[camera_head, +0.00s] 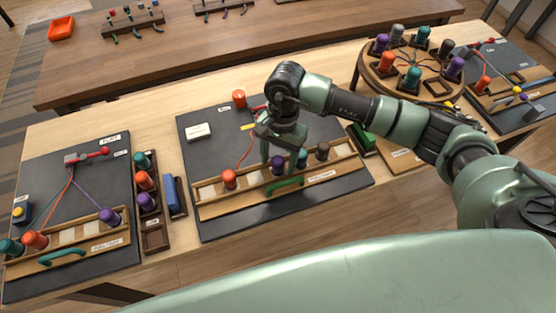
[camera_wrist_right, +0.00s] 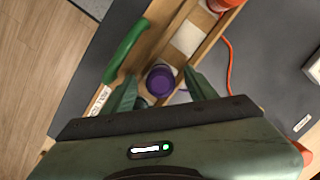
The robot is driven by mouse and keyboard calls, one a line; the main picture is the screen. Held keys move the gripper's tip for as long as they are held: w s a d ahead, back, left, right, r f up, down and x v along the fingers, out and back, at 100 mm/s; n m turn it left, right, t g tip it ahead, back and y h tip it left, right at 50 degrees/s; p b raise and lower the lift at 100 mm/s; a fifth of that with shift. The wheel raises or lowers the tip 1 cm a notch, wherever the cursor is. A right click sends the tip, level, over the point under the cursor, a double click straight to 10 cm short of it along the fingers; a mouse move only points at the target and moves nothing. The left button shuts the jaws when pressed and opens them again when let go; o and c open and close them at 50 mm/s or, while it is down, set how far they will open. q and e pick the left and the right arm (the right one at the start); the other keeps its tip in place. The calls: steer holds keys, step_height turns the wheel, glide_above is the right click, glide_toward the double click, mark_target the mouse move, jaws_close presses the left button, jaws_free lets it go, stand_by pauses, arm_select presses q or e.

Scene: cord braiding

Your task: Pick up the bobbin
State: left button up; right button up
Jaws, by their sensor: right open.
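A purple bobbin (camera_head: 278,167) stands upright in the wooden slotted tray (camera_head: 215,208) on the middle dark mat. My right gripper (camera_head: 284,162) is open above the tray, with its fingers around the purple bobbin. In the right wrist view the purple bobbin (camera_wrist_right: 160,79) lies between the two spread fingertips (camera_wrist_right: 160,88), apart from both. An orange bobbin (camera_head: 229,179) stands further left in the tray, and a brown bobbin (camera_head: 322,151) stands to the right. A teal bobbin is partly hidden by my gripper. My left gripper is not in view.
The tray has a green handle (camera_head: 286,184) at its front. An orange cord (camera_wrist_right: 230,60) runs across the mat. Other bobbins stand on the left mat, in a dark rack (camera_head: 155,238) and on a round wooden stand (camera_head: 432,84). A white block (camera_head: 199,131) lies on the mat.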

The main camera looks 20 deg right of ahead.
steer(key=shift+a+f, duration=0.1)
steer(key=shift+f, duration=0.3)
jaws_close()
steer(key=shift+r, duration=0.1)
